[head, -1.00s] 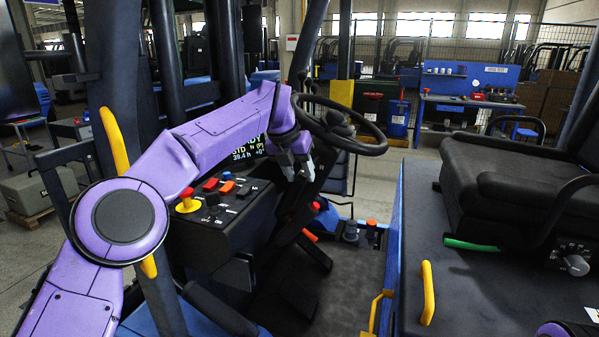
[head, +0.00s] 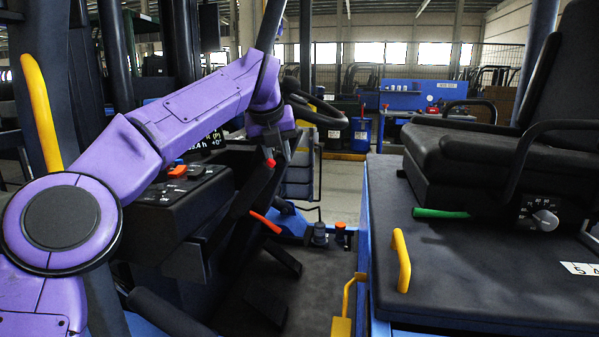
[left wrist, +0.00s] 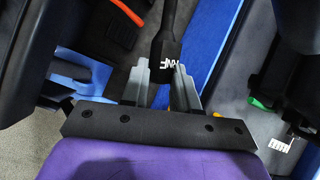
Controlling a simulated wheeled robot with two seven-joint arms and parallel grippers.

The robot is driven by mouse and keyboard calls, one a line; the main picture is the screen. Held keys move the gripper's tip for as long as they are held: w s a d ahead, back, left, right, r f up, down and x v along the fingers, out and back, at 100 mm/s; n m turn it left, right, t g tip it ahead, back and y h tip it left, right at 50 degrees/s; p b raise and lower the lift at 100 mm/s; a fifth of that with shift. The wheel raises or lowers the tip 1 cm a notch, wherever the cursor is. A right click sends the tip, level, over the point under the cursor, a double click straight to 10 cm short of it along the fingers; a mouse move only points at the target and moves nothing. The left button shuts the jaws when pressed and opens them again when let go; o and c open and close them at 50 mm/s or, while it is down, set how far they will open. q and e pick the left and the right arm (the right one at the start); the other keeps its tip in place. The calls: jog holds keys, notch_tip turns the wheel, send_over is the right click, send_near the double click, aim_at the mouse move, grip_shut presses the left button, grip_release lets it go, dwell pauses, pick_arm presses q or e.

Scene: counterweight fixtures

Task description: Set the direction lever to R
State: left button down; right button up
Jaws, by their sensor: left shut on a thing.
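The direction lever (left wrist: 166,52) is a black stalk with a thick end that carries white letters, of which N and F can be read. In the left wrist view it lies between the two grey fingers of my left gripper (left wrist: 163,88), which is shut on it. In the head view my left gripper (head: 278,140) is beside the black steering wheel (head: 322,118), at the column. The lever and the fingertips are hard to make out there. An R mark cannot be read. My right gripper is out of view.
A dark console with red and orange switches (head: 177,171) lies below my left arm. A red-tipped lever (head: 270,162) stands close under the gripper. The black seat (head: 470,150) and a yellow handle (head: 401,260) are at the right. The floor between is mostly open.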

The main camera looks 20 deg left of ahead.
pick_arm(q)
jog(key=shift+f, duration=0.15)
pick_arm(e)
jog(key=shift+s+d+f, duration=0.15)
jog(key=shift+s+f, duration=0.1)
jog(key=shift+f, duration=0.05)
pick_arm(q)
jog(key=c, duration=0.8)
grip_release()
jog(key=shift+w, duration=0.15)
jog(key=shift+c, duration=0.2)
jog(key=shift+w+f, duration=0.1)
jog(key=shift+w, duration=0.15)
jog(key=p+v, duration=0.1)
jog(key=v, duration=0.9)
jog(key=shift+s+r+p, duration=0.15)
jog(key=shift+r+p, duration=0.05)
jog(key=shift+p, duration=0.15)
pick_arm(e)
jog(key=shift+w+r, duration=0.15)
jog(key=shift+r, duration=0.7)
pick_arm(q)
jog(key=shift+d, duration=0.2)
